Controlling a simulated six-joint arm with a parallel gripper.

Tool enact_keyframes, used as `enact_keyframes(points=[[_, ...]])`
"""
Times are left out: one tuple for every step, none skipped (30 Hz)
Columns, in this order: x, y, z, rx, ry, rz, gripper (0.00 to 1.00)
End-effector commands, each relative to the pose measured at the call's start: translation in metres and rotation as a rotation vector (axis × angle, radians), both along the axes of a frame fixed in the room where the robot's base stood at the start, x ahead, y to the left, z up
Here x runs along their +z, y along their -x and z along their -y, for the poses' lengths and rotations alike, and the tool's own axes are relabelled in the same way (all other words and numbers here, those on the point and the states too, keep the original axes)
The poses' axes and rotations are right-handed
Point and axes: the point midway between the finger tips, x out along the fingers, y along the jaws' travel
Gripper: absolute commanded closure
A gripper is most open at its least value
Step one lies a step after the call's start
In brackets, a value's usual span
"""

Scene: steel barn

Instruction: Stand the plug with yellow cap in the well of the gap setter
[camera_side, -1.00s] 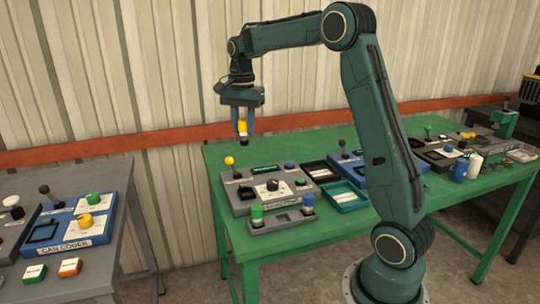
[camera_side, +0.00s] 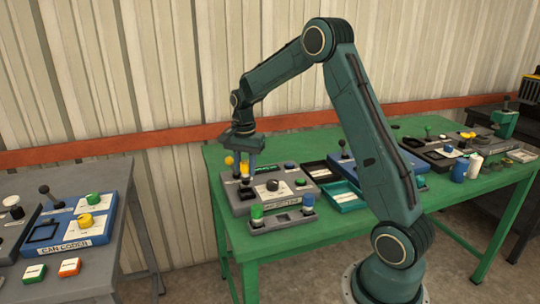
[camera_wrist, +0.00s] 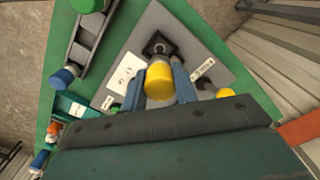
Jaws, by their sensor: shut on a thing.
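My gripper (camera_side: 244,171) is shut on the plug with yellow cap (camera_side: 244,166), low over the left part of the grey gap setter (camera_side: 272,208). In the wrist view the plug's yellow cap (camera_wrist: 159,88) sits between my two blue fingers (camera_wrist: 158,76). The dark square well (camera_wrist: 160,45) shows just beyond the cap, its near part hidden by the plug. In the side view the plug's lower end is at the well (camera_side: 245,194); I cannot tell whether it is inside or above it.
A yellow-knobbed lever (camera_side: 229,161) stands close beside my gripper on the gap setter. A grey rack with green and blue caps (camera_side: 281,219) lies in front. A teal tray (camera_side: 345,196) and a blue device (camera_side: 366,170) stand to the right.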

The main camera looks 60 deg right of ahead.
Motion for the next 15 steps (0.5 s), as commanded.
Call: enact_keyframes(points=[[-0.002, 0.000, 0.000, 0.000, -0.001, -0.001, 0.94], [-0.003, 0.000, 0.000, 0.000, -0.001, -0.001, 0.94], [-0.006, 0.000, 0.000, 0.000, -0.001, -0.002, 0.94], [-0.008, 0.001, 0.000, 0.000, -0.002, -0.003, 0.94], [-0.011, 0.001, 0.000, 0.000, -0.002, -0.003, 0.94], [-0.016, 0.001, 0.000, 0.000, -0.002, -0.003, 0.94], [-0.020, 0.001, 0.000, 0.000, -0.003, -0.004, 0.94], [-0.024, 0.001, 0.000, 0.000, -0.003, -0.004, 0.94], [-0.028, 0.001, 0.000, 0.000, -0.002, -0.003, 0.94], [-0.032, 0.001, 0.000, 0.000, -0.002, -0.004, 0.94], [-0.035, 0.001, 0.000, 0.000, -0.002, -0.004, 0.94], [-0.038, 0.000, 0.000, 0.000, -0.001, -0.002, 0.94], [-0.040, 0.000, 0.000, 0.000, -0.001, -0.002, 0.94], [-0.041, 0.000, 0.000, 0.000, -0.001, -0.002, 0.94], [-0.042, 0.000, 0.000, 0.000, -0.001, -0.001, 0.94]])
